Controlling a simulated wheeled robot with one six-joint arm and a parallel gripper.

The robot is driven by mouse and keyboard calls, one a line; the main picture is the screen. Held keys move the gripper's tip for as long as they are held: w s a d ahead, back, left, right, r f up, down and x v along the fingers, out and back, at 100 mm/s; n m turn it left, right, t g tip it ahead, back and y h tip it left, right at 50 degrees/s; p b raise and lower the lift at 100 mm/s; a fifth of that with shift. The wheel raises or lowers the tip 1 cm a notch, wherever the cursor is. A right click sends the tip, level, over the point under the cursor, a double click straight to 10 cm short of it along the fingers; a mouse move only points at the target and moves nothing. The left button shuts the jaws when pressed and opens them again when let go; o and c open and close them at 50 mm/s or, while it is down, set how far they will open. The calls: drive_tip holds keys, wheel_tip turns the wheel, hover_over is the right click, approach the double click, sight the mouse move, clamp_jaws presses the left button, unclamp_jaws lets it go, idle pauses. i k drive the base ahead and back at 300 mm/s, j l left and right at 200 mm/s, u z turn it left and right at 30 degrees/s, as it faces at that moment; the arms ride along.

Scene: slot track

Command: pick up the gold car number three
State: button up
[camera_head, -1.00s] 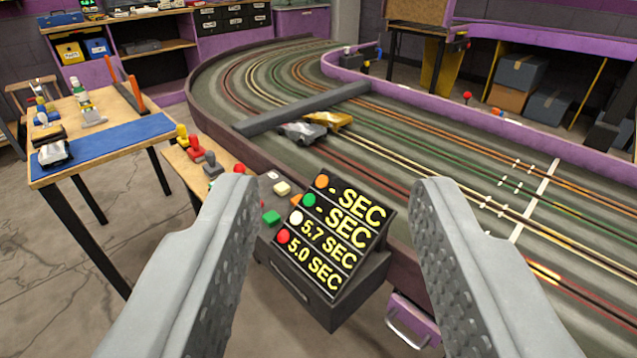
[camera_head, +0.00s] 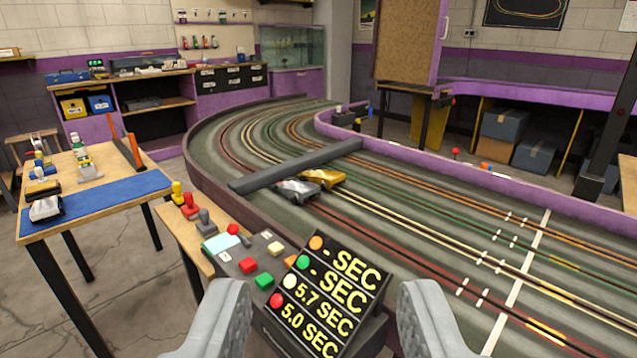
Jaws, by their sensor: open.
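The gold car (camera_head: 321,178) sits on the slot track (camera_head: 400,225), close beside a dark grey bar that crosses the lanes. A silver car (camera_head: 297,189) is just to its left and nearer to me, partly overlapping it in view. I cannot read a number on the gold car from here. My gripper (camera_head: 322,318) is open and empty at the bottom of the picture, with its two fingers wide apart. It is well short of the cars, in front of the timing display.
A timing display (camera_head: 328,300) and a control panel with coloured buttons (camera_head: 250,265) stand at the near track edge. A workbench (camera_head: 95,195) with a blue mat is at the left. The grey bar (camera_head: 300,165) lies across the track behind the cars. A purple wall (camera_head: 480,175) borders the far side.

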sight(319, 176)
drive_tip(key=i+j+z, duration=0.2)
drive_tip(key=i+j, duration=0.65)
drive_tip(key=i+j+z, duration=0.15)
drive_tip(key=i+j, duration=0.8)
drive_tip(key=j, duration=0.05)
